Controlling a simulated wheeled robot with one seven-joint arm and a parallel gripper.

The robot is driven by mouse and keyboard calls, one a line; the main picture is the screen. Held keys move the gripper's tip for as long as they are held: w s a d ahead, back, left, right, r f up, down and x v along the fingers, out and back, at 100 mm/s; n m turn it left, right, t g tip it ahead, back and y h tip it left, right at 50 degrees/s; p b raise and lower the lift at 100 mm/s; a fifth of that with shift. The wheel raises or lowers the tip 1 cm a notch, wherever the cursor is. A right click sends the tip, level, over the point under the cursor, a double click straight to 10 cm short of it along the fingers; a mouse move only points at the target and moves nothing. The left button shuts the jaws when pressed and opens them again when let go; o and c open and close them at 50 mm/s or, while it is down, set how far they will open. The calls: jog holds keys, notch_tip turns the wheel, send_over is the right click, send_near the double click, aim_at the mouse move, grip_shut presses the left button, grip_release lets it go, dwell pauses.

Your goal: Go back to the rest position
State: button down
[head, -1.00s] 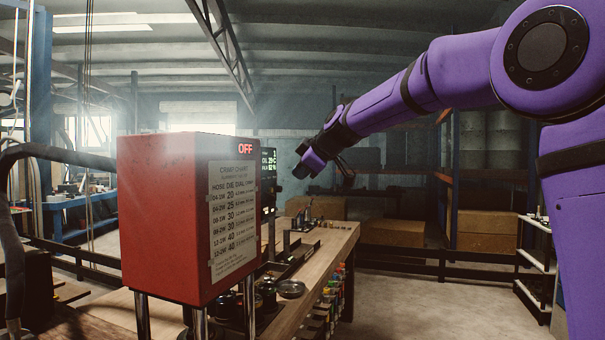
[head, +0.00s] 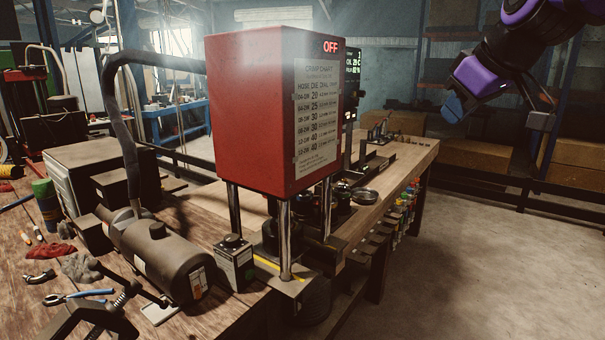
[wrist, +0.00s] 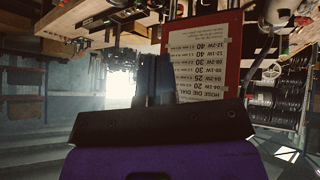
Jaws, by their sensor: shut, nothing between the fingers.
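My gripper (wrist: 155,58) shows in the wrist view with its two dark fingers together and nothing between them. In the head view my purple arm reaches in from the upper right, with its hand held high above the floor, to the right of the bench and clear of it. The finger detail is too small to read there. The red crimper (head: 262,115) stands on the bench on metal posts, with its display reading OFF and a crimp chart (head: 317,115) on its face. The chart also appears upside down behind the fingers in the wrist view (wrist: 208,55).
The wooden bench (head: 407,158) runs back behind the crimper, with fittings on top and colored items hanging along its side. A grey cylindrical motor (head: 165,258), a small box (head: 235,265) and hand tools lie at the left front. Open floor (head: 470,260) lies to the right.

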jog(key=s+d+f+m+g+h, duration=0.1)
jog(key=s+d+f+m, duration=0.1)
jog(key=s+f, duration=0.4)
jog(key=s+d+f+m+g+h, duration=0.1)
jog(key=s+d+f+m, duration=0.2)
jog(key=s, duration=1.1)
notch_tip(320, 180, down, 3)
jog(key=shift+s+f+m, duration=0.1)
jog(key=shift+s+m, duration=0.2)
jog(key=shift+m, duration=0.6)
